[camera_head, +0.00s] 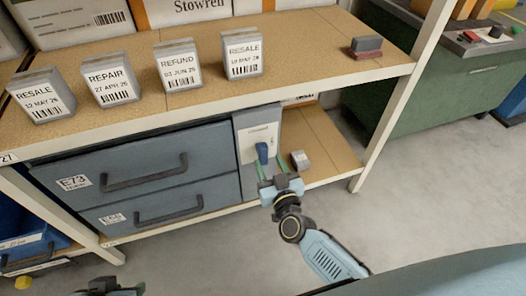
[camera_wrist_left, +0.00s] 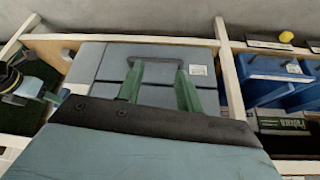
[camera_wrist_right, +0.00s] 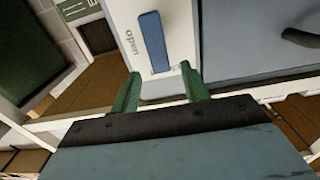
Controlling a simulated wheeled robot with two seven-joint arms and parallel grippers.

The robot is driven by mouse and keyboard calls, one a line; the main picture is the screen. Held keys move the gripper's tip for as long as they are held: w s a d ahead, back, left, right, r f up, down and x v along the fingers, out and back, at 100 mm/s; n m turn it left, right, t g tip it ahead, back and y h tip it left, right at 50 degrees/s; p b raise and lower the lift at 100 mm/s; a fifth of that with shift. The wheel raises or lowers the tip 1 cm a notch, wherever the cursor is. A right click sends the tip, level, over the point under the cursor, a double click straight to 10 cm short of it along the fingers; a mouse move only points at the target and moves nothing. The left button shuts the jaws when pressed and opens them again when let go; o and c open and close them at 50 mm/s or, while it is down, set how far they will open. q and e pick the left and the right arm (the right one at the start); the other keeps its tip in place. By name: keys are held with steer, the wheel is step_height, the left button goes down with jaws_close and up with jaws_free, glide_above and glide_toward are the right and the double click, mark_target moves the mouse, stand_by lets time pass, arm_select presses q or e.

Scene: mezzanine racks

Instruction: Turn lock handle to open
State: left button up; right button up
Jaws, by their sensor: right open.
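The blue lock handle (camera_head: 262,152) is on a pale panel (camera_head: 245,132) at the right end of the grey drawers. In the right wrist view the handle (camera_wrist_right: 153,42) lies lengthwise, slightly tilted, beside the printed word "open". My right gripper (camera_wrist_right: 160,72) is open, its green fingers apart just short of the handle's near end, with nothing between them. In the head view the right gripper (camera_head: 269,172) is in front of the panel and hides its lower part. My left gripper (camera_wrist_left: 158,70) is open and empty, facing the drawer fronts; only a bit shows at the head view's bottom edge.
Two grey drawers (camera_head: 150,165) with dark bar handles are left of the panel. A shelf above (camera_head: 215,105) carries several labelled boxes and a stamp-like block (camera_head: 366,46). A rack post (camera_head: 395,110) is farther right.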

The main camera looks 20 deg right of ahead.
mark_target(264, 153)
steer(key=w+b, duration=0.1)
steer(key=w, duration=0.4)
steer(key=shift+w+a+b, duration=0.1)
steer(key=shift+w+b, duration=0.1)
steer(key=shift+b, duration=0.15)
steer(key=shift+w, duration=0.4)
arm_select(q)
steer(key=w+d+r+t+h, duration=0.1)
steer(key=w+d+r+t, duration=0.2)
steer(key=w+r+t, duration=0.2)
steer(key=w+t, duration=0.1)
steer(key=w, duration=0.1)
steer(key=shift+w+d+r+h, duration=0.25)
steer(key=shift+w+h, duration=0.15)
arm_select(e)
steer(key=shift+c, duration=0.2)
steer(key=c, duration=0.9)
